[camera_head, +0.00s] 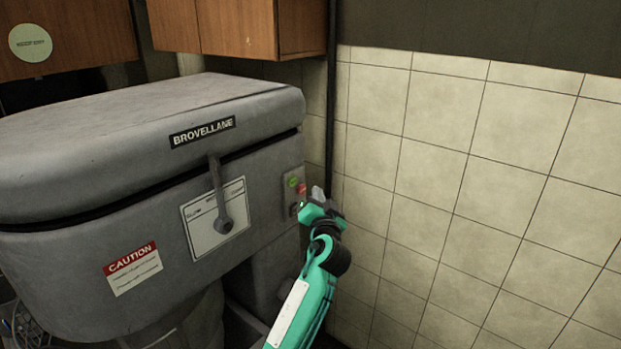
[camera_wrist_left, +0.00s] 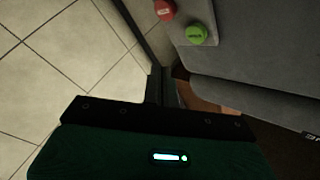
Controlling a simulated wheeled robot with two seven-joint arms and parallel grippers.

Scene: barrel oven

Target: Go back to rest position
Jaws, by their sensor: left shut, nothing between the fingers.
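My left gripper (camera_head: 318,194) is at the right end of the grey barrel oven (camera_head: 70,255), close to the small button panel (camera_head: 294,186). Its fingers are shut with nothing between them. In the left wrist view the shut fingers (camera_wrist_left: 160,88) point toward a dark vertical strip, with the green button (camera_wrist_left: 197,33) and the red button (camera_wrist_left: 164,9) above and to the right. A small gap appears to lie between fingers and panel, but I cannot tell its exact size. My right gripper is in neither view.
The oven's lever (camera_head: 219,195) hangs down on its front, left of the panel. Wooden cabinets (camera_head: 235,27) hang above. A tiled wall (camera_head: 460,190) and a dark vertical pipe (camera_head: 331,100) stand behind my gripper. The space in front of the tiles at right looks clear.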

